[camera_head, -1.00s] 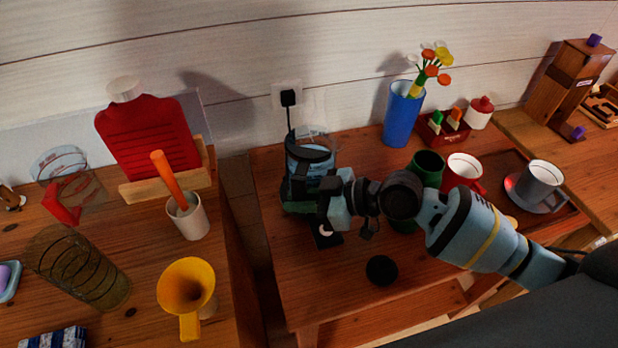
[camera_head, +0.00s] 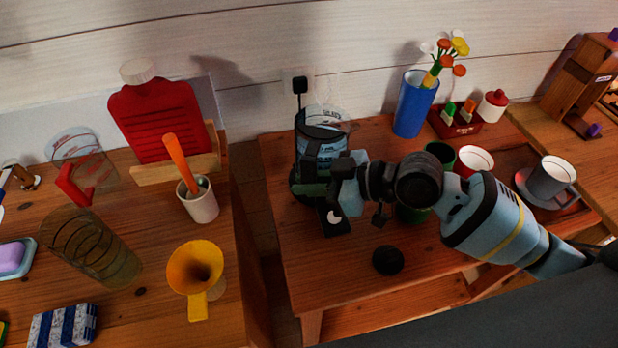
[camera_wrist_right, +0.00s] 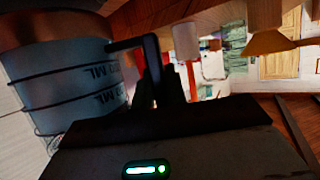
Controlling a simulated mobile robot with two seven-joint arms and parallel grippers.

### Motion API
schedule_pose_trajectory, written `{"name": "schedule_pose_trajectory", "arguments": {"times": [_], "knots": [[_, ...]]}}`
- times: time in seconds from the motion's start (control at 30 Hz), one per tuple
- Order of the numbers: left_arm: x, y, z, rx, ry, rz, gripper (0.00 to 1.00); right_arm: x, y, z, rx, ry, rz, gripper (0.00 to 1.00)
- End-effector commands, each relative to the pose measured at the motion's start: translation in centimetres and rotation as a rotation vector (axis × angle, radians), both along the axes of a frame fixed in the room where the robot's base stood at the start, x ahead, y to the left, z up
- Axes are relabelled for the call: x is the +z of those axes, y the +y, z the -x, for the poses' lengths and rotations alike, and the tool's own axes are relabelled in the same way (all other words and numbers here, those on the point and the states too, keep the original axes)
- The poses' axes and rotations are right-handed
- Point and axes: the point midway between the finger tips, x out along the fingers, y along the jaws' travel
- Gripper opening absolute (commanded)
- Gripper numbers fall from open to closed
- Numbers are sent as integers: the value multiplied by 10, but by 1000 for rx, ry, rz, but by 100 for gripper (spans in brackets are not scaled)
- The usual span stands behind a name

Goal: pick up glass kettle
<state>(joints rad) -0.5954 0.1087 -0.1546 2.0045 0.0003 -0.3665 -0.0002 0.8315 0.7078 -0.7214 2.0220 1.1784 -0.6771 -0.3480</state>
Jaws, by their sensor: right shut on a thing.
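The glass kettle (camera_head: 321,146) is clear with bluish contents and black bands, near the back left of the wooden table. It looks upright at its dark base (camera_head: 309,187); whether it touches the base I cannot tell. My right gripper (camera_head: 338,183) is beside the kettle's front right, shut on its black handle. In the right wrist view the kettle (camera_wrist_right: 65,80) fills the left side, with volume markings. Its black handle (camera_wrist_right: 135,44) reaches to the right gripper's fingers (camera_wrist_right: 166,88). The fingertips are partly hidden in the head view. My left gripper is not in view.
A blue vase (camera_head: 414,106) with flowers stands at the back. A green cup (camera_head: 440,152), a red cup (camera_head: 474,160) and a grey mug (camera_head: 550,178) are right of the kettle. A black disc (camera_head: 388,260) lies in front. A gap separates the left table (camera_head: 140,292).

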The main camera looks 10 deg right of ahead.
Motion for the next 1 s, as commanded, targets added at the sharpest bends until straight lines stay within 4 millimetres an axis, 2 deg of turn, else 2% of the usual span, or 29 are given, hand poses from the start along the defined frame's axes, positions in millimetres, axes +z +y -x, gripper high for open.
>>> {"name": "schedule_pose_trajectory", "arguments": {"times": [0.03,0.17,0.4,0.6,0.8,1.0], "knots": [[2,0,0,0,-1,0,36,7,1,6,1,-16,-5,0],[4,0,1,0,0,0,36,9,5,28,1,-15,-4,0],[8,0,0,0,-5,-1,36,14,14,81,3,-14,-6,0],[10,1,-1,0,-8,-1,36,17,20,114,1,-14,-6,0],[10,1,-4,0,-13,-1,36,18,23,133,1,-14,-6,0],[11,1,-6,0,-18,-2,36,19,24,140,0,-15,-6,0]]}}
